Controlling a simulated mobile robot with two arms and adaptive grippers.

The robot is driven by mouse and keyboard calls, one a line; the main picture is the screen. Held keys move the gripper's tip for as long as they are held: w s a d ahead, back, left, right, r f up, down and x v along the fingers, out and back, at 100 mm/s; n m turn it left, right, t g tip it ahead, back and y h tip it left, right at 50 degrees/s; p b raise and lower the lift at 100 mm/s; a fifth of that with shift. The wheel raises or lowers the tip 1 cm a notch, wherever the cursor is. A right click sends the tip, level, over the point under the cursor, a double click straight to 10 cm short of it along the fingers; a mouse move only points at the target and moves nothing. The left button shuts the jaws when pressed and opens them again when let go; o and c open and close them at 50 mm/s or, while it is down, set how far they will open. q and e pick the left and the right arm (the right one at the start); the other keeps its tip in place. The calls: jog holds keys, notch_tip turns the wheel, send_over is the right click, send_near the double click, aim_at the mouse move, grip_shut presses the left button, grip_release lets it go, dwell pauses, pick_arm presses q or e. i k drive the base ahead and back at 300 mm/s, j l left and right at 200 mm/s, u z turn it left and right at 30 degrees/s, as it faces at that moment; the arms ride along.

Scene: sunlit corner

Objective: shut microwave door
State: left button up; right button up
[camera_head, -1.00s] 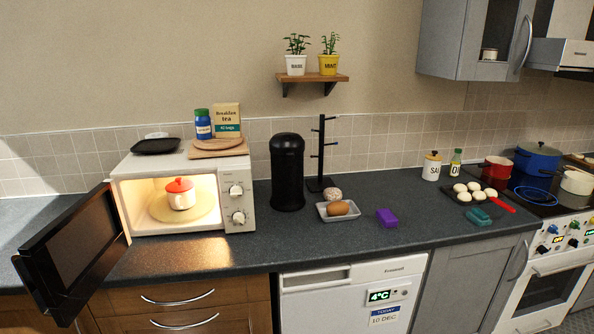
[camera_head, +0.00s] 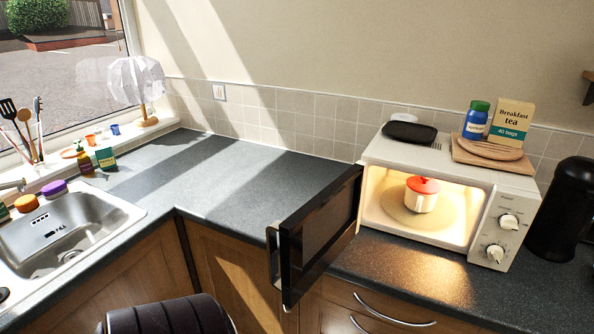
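The white microwave (camera_head: 482,210) stands on the dark counter at the right of the head view. Its black door (camera_head: 318,232) is wide open, swung out to the left and reaching past the counter's front edge. A dark handle (camera_head: 274,255) runs down the door's free edge. The lit inside holds a small white pot with a red lid (camera_head: 422,194) on a turntable (camera_head: 394,212). Neither of my grippers is in view.
A tray, jar, tea box (camera_head: 511,121) and boards sit on the microwave. A black canister (camera_head: 562,212) stands to its right. A sink (camera_head: 62,232) is at the left, and a lamp (camera_head: 137,84) by the window. The corner counter (camera_head: 250,180) is clear. A dark ribbed rounded object (camera_head: 170,316) is at the bottom.

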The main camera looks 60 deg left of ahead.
aim_at(312, 238)
jog(key=j, duration=0.9)
jog(key=i+j, duration=0.15)
jog(key=j, duration=1.6)
jog(key=k+l, duration=0.25)
